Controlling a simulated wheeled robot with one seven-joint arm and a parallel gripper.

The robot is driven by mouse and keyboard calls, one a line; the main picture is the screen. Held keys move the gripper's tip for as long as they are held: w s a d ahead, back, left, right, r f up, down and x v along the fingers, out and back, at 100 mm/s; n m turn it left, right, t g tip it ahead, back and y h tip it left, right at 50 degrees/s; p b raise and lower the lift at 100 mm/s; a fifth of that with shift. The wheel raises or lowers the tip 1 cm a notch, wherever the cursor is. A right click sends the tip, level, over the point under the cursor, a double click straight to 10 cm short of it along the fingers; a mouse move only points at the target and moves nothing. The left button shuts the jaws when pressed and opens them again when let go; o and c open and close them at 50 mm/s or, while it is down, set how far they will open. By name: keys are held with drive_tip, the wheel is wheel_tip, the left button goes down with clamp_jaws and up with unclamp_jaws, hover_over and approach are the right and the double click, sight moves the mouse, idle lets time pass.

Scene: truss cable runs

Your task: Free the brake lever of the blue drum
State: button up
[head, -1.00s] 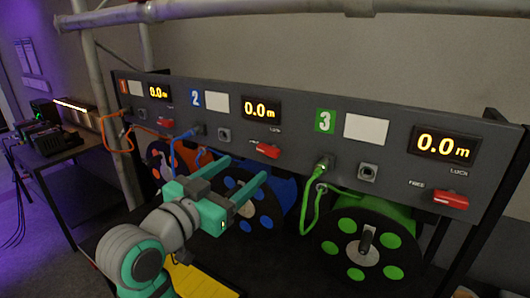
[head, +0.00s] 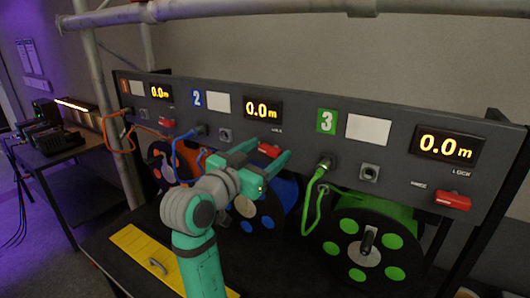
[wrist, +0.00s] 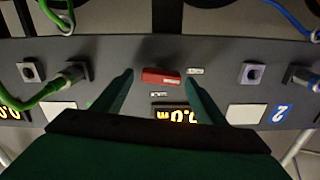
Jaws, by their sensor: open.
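The blue drum (head: 287,192) sits under the number 2 section of the grey panel, partly hidden behind my arm. Its brake lever (head: 268,151) is a red handle below the 0.0 m display, with a LOCK label above it. In the wrist view, which is upside down, the red lever (wrist: 161,77) lies crosswise between my fingertips. My gripper (head: 272,156) is open, with one finger on each side of the lever. I cannot tell whether either finger touches it.
The green drum (head: 362,245) with its own red lever (head: 452,200) stands to the right. The orange drum (head: 160,165) is at the left. Green cable (head: 312,200) hangs from the panel. A yellow plate (head: 140,250) lies on the table. A scaffold pipe (head: 220,10) crosses above.

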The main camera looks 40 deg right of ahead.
drive_tip(key=shift+w, duration=0.1)
drive_tip(key=c, duration=1.1)
drive_tip(key=shift+o, duration=0.2)
drive_tip(key=shift+n, duration=0.8)
drive_tip(key=o, duration=1.1)
drive_tip(key=shift+c, duration=0.2)
drive_tip(key=shift+a, duration=0.1)
